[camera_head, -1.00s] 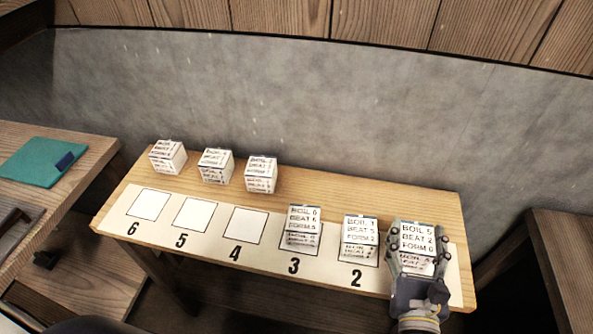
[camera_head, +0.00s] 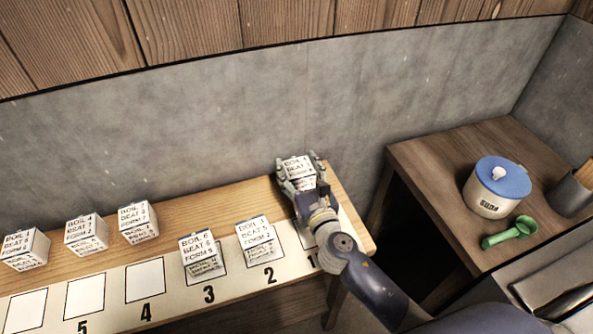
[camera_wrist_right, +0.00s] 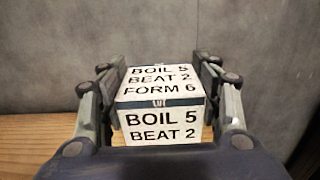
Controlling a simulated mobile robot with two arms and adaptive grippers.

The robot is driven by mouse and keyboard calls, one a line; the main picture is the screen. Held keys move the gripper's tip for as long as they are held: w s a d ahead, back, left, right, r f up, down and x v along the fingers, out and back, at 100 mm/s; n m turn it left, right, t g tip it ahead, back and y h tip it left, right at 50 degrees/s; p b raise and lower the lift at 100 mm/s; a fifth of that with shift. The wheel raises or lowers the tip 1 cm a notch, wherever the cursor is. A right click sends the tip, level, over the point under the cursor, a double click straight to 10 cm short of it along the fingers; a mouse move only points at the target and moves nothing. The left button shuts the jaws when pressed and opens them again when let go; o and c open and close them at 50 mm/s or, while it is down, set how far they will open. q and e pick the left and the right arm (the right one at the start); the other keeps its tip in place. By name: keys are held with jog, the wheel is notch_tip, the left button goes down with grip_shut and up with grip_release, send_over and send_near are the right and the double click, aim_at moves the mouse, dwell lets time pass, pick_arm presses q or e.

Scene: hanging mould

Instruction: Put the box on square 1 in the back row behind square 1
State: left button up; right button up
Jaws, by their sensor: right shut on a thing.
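My right gripper (camera_head: 300,172) is shut on the box from square 1 (camera_head: 298,167), a white box marked BOIL 5, BEAT 2, FORM 6. In the right wrist view the box (camera_wrist_right: 162,95) sits between the two fingers. In the head view it is over the back strip of the table (camera_head: 185,210), behind square 1 (camera_head: 305,238); I cannot tell whether it touches the wood. Square 1 is bare but partly covered by my arm. Boxes stand on square 2 (camera_head: 258,240) and square 3 (camera_head: 203,252). My left gripper is not in view.
Several boxes stand in the back row behind the higher squares, such as the one behind square 4 (camera_head: 138,222). Square 4 (camera_head: 146,282) is empty. A grey wall rises close behind the table. At right, a side table holds a blue-lidded jar (camera_head: 496,188) and green scoop (camera_head: 509,233).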

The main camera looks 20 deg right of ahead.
jog(key=shift+w+d, duration=0.1)
jog(key=shift+w, duration=0.5)
jog(key=shift+w+f, duration=0.2)
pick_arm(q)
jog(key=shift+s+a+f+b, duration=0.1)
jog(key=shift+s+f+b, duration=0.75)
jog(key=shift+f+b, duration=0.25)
pick_arm(e)
jog(key=shift+f, duration=1.65)
jog(key=shift+f, duration=0.15)
jog(key=o, duration=1.2)
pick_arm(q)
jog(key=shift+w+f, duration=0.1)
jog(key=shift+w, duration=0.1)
